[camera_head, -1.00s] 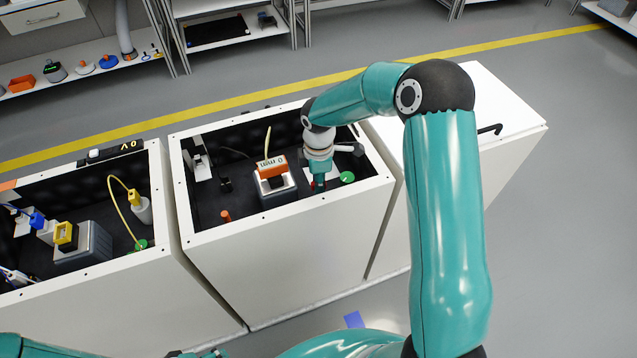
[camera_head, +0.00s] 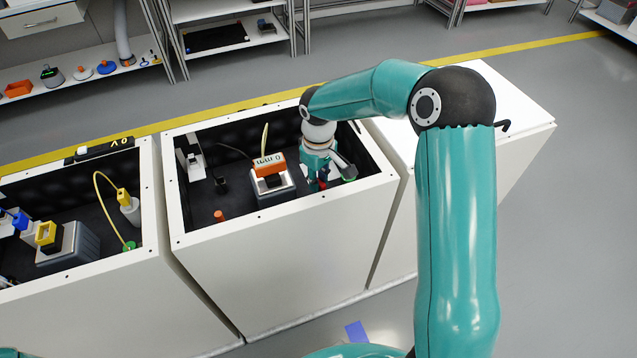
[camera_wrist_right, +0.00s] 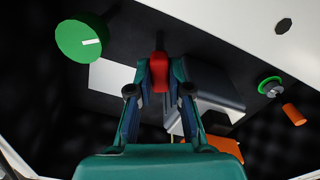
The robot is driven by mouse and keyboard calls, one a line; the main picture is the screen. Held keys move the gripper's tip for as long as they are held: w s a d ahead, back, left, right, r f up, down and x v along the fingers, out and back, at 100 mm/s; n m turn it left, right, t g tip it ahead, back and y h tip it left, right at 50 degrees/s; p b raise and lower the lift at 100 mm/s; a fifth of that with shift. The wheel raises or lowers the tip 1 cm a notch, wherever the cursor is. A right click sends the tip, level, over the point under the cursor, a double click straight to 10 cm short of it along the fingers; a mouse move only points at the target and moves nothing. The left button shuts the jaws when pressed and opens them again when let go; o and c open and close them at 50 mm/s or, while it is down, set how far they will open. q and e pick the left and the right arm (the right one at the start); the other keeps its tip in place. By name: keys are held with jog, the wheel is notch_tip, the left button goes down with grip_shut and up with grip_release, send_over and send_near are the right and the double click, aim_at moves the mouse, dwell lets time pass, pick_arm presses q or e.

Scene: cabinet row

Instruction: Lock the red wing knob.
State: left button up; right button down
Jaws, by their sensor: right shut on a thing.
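The red wing knob (camera_wrist_right: 159,71) shows in the right wrist view between the fingertips of my right gripper (camera_wrist_right: 158,88). The fingers are shut on it from both sides. In the head view my right gripper (camera_head: 322,182) reaches down into the open middle cabinet (camera_head: 275,222), near its right inner wall, and largely hides the knob. A white plate (camera_wrist_right: 108,76) lies beside the knob in the wrist view. My left gripper is not in view.
A green round knob (camera_wrist_right: 82,40) is close to the red one. An orange-topped device (camera_head: 269,165) stands left of my gripper, and an orange peg (camera_head: 219,215) is near the front wall. The cabinet walls surround my gripper closely.

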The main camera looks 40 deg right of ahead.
jog(key=m+b, duration=0.1)
jog(key=m, duration=0.3)
jog(key=shift+w+d+m+b, duration=0.1)
jog(key=shift+d+m+b, duration=0.05)
jog(key=shift+m+b, duration=0.2)
jog(key=shift+r+m, duration=0.1)
jog(key=shift+m, duration=0.15)
jog(key=c, duration=1.1)
grip_release()
notch_tip(320, 180, up, 12)
jog(key=shift+f, duration=0.1)
